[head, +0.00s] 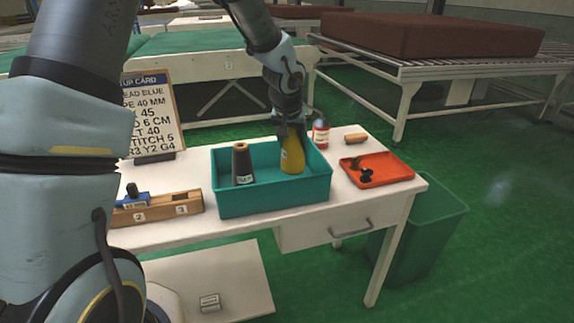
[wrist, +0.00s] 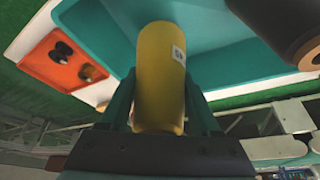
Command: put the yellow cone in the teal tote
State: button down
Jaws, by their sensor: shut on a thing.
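The yellow cone (head: 292,155) is in my gripper (head: 291,130), inside the walls of the teal tote (head: 275,197) toward its right side. In the wrist view the yellow cone (wrist: 160,75) stands between my two gripper fingers (wrist: 160,105), which are shut on it. The tote (wrist: 220,60) fills much of the wrist view around the cone. I cannot tell whether the cone's base touches the tote floor. A dark grey cone (head: 242,163) stands upright in the left part of the tote; it also shows at the wrist view's upper right (wrist: 285,25).
An orange tray (head: 377,170) with small dark items lies right of the tote. A red bottle (head: 320,133) and a tan block (head: 356,138) stand behind. A wooden block holder (head: 160,209) and a card stand (head: 153,115) are at left. A green bin (head: 430,235) is beside the table.

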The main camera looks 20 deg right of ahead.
aim_at(293, 159)
jog(key=shift+f, duration=2.55)
jog(key=shift+c, duration=0.5)
grip_release()
